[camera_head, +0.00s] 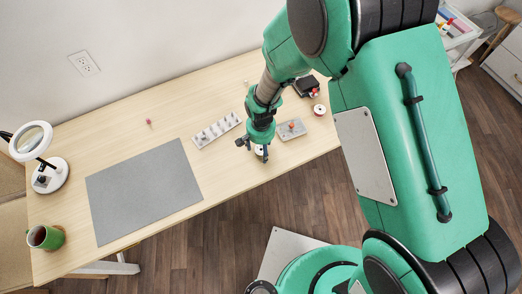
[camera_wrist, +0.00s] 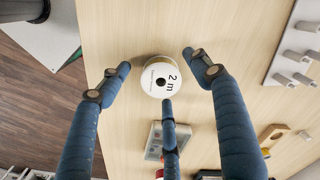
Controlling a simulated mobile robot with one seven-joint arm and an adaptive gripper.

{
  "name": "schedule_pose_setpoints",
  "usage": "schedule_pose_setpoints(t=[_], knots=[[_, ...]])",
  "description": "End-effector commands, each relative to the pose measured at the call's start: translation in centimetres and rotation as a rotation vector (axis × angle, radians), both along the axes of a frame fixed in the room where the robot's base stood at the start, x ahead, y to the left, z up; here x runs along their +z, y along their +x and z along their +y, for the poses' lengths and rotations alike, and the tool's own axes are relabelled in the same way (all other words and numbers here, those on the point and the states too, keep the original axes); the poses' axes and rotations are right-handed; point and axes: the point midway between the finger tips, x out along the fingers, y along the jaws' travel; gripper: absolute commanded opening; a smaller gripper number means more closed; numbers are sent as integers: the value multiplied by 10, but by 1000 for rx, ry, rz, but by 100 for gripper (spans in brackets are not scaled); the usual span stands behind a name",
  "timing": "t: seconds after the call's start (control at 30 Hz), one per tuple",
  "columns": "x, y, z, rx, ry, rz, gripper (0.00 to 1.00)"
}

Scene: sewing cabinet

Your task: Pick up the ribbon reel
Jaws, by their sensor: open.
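The ribbon reel (camera_wrist: 160,77) shows in the wrist view as a white round disc with a dark centre hole and "2 m" printed on it. A tan edge shows behind the disc. In the head view the reel (camera_head: 259,148) is a small white shape on the table near the front edge, partly hidden by my fingers. My gripper (camera_head: 262,154) is over it. In the wrist view my gripper (camera_wrist: 159,78) has its blue fingers spread around the reel, two at the sides and one below, with gaps at the side fingers. Contact with the lower finger is unclear.
A rack with several pegs (camera_head: 216,130) lies left of my gripper, and a grey tray (camera_head: 291,130) lies close on its right. A grey mat (camera_head: 144,193), magnifier lamp (camera_head: 48,177) and green mug (camera_head: 45,237) are left.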

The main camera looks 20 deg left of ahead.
Motion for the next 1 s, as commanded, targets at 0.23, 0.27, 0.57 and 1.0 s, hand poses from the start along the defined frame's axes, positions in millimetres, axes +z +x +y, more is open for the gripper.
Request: schedule_pose_setpoints(t=[0.23,0.27,0.57,1.0], knots=[[0,0,0,0,0,0,34],[0,0,0,0,0,0,28],[0,0,0,0,0,0,21],[22,0,0,0,1,-1,21]])
